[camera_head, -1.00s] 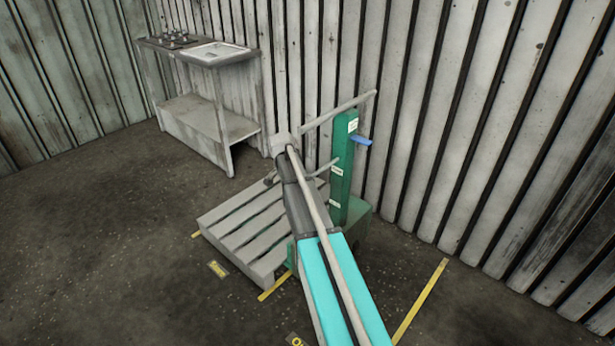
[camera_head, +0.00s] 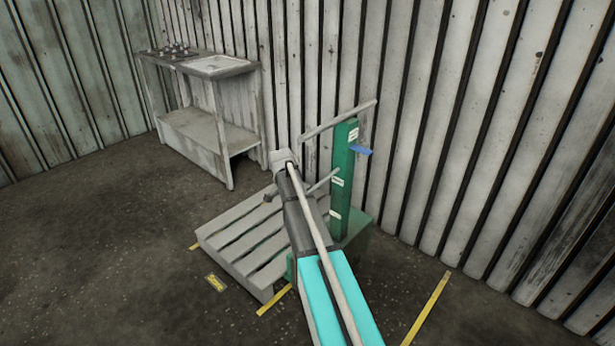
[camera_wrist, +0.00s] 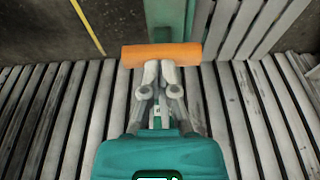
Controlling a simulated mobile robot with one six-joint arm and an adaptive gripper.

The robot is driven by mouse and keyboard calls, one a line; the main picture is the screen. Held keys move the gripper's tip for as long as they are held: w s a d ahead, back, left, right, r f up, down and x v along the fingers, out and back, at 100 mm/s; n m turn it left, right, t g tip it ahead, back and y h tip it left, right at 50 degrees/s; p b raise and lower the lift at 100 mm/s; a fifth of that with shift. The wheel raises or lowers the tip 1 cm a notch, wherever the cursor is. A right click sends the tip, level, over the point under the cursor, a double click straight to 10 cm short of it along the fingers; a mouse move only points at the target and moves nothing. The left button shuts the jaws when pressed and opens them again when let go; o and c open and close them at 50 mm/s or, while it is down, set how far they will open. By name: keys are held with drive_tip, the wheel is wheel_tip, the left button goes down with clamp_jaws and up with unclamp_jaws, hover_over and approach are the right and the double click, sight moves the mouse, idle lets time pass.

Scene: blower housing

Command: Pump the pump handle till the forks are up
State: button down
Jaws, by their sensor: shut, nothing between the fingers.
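The green post of the lift truck (camera_head: 343,190) stands upright beside the slatted pallet, which sits low, close to the floor. The forks are hidden under the pallet and behind my arm. In the wrist view an orange bar (camera_wrist: 140,55), seemingly the pump handle's grip, lies crosswise at my fingertips. My gripper (camera_wrist: 160,66) is shut, with its two fingertips together against or just over the bar's edge; I cannot tell if they touch it. The bar is not between the fingers. In the head view my arm hides the orange bar and the gripper.
The grey pallet (camera_head: 238,232) lies left of the post. A long grey rod (camera_head: 340,119) crosses the post's top, and a blue lever (camera_head: 361,150) sticks out right. A workbench (camera_head: 195,130) stands against the slatted wall. Floor is clear at front left.

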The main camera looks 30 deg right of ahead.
drive_tip(key=w+d+p+v, duration=0.1)
drive_tip(key=d+p+v, duration=0.1)
drive_tip(key=p+v, duration=0.8)
drive_tip(key=shift+r, duration=0.55)
drive_tip(key=shift+d, duration=0.1)
drive_tip(key=a+b+x, duration=0.1)
drive_tip(key=b+x, duration=0.3)
drive_tip(key=a+b+x, duration=0.1)
drive_tip(key=b+x, duration=0.3)
drive_tip(key=s+a+b+x, duration=0.1)
drive_tip(key=b+x, duration=0.4)
drive_tip(key=shift+s+f, duration=0.15)
drive_tip(key=shift+f, duration=0.2)
drive_tip(key=w+d+p+v, duration=0.1)
drive_tip(key=d+p+v, duration=0.2)
drive_tip(key=p+v, duration=1)
drive_tip(key=shift+r, duration=0.4)
drive_tip(key=shift+w, duration=0.1)
drive_tip(key=p+v, duration=0.2)
drive_tip(key=d+p+v, duration=0.1)
drive_tip(key=p+v, duration=0.1)
drive_tip(key=p, duration=0.1)
drive_tip(key=shift+w+r, duration=0.15)
drive_tip(key=shift+r, duration=0.35)
